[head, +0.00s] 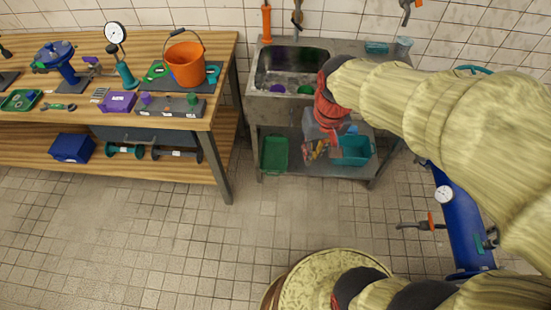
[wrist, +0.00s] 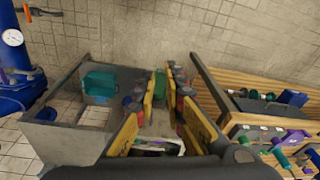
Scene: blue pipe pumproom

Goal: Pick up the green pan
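A green, shallow, rectangular pan-like piece (head: 274,154) is at the left of the lower shelf under the sink in the head view. A green patch between my fingertips in the wrist view (wrist: 160,84) looks like the same piece, farther off. My gripper (head: 318,150) hangs in front of the sink unit, to the right of the green piece. In the wrist view my gripper (wrist: 163,82) has its two yellow-padded fingers apart, with nothing held between them.
A teal bin (head: 354,151) stands on the lower shelf, right of my gripper. The sink (head: 290,62) holds small purple and green things. A wooden workbench (head: 215,60) with tools and an orange bucket (head: 186,62) is at left. Blue pipe (head: 465,225) stands at right. The tiled floor ahead is clear.

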